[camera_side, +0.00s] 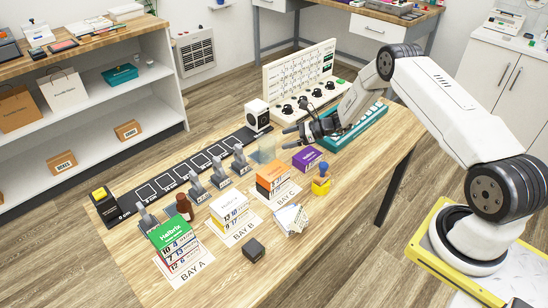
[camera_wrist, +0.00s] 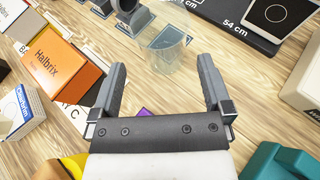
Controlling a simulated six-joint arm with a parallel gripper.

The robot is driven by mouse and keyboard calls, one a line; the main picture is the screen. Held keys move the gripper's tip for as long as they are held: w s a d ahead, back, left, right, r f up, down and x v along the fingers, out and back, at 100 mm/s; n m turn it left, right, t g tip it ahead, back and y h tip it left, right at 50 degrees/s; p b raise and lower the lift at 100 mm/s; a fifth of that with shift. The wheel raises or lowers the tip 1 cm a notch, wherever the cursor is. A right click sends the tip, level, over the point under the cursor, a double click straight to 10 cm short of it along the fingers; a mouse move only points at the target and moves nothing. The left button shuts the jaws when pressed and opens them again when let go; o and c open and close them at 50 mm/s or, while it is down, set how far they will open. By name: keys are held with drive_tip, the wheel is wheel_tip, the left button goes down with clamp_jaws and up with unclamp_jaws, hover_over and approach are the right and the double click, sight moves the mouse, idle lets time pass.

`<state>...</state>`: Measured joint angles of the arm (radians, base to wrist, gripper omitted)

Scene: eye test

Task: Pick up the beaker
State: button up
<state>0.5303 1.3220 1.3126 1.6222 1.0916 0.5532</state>
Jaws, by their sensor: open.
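The beaker (camera_side: 263,150) is clear, faintly bluish glass and stands on the wooden table, right of the row of grey clamps in the side view. In the wrist view the beaker (camera_wrist: 165,48) shows ahead of the fingertips, roughly centred between the two fingers. My gripper (camera_side: 287,135) is open and empty, reaching in from the right, a short way from the beaker. No contact with the beaker shows.
Near the beaker are an orange Halbrix box (camera_wrist: 62,60), grey clamps (camera_side: 239,158), a purple box (camera_side: 306,159) and a yellow stamp-like item with a blue knob (camera_side: 321,183). A black marked strip (camera_side: 180,178), a control panel (camera_side: 305,80) and a teal tray (camera_side: 357,130) lie around. The front right table is clear.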

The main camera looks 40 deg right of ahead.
sight(267, 144)
drive_tip(key=shift+x, duration=1.25)
drive_tip(key=shift+a+f, duration=0.1)
drive_tip(key=shift+x, duration=2.55)
drive_tip(key=c, duration=0.9)
